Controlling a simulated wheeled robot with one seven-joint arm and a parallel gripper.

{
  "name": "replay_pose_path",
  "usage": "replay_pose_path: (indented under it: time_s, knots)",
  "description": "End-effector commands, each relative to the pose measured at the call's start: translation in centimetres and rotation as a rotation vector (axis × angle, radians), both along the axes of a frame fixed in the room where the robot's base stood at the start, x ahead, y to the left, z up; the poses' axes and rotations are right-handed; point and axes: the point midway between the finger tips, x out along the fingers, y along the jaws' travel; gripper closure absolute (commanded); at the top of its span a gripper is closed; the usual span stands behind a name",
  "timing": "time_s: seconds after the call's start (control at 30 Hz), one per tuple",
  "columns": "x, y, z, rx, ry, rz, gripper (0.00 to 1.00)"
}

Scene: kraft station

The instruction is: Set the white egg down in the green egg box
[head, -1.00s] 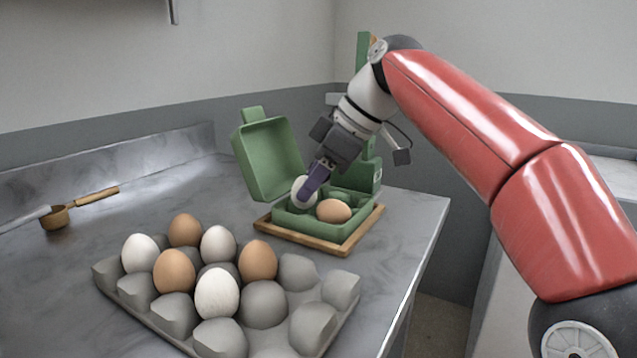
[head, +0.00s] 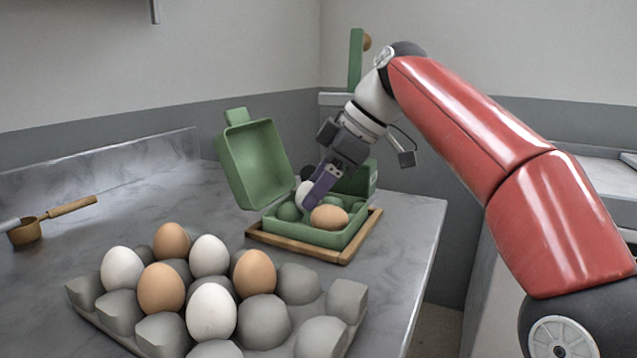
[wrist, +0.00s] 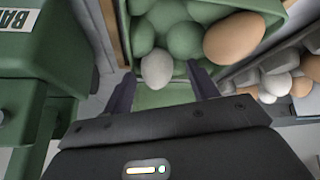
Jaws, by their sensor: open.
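The white egg (head: 302,194) is in the green egg box (head: 308,236), at the back, partly hidden by a finger of my gripper (head: 314,198). In the wrist view the white egg (wrist: 157,71) lies at the box's near edge, between the two spread fingers of my gripper (wrist: 160,76). Gaps show beside it, so the gripper is open; I cannot tell whether a finger touches the egg. A brown egg (head: 329,217) sits in the box at the front right. The box's lid (head: 255,163) stands open at the left.
The box stands on a wooden tray (head: 337,255) near the counter's right edge. A grey egg tray (head: 263,321) with several white and brown eggs is in front. A green stand with lettering (wrist: 40,45) is close to the gripper's left. A wooden-handled scoop (head: 25,232) lies at far left.

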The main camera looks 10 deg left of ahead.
Motion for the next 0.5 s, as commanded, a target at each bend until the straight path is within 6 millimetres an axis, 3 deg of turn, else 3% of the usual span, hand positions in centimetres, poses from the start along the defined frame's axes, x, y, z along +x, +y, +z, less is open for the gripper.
replay_pose_path:
  time_s: [0.17, 0.23, 0.5]
  knots:
    - [-0.1, -0.8, 1.6, -0.001, 0.000, 0.000, 0.41]
    - [-0.1, -2.2, 0.6, -0.001, 0.000, -0.006, 0.41]
    - [-0.8, -8.3, 0.7, -0.001, 0.001, -0.007, 0.41]
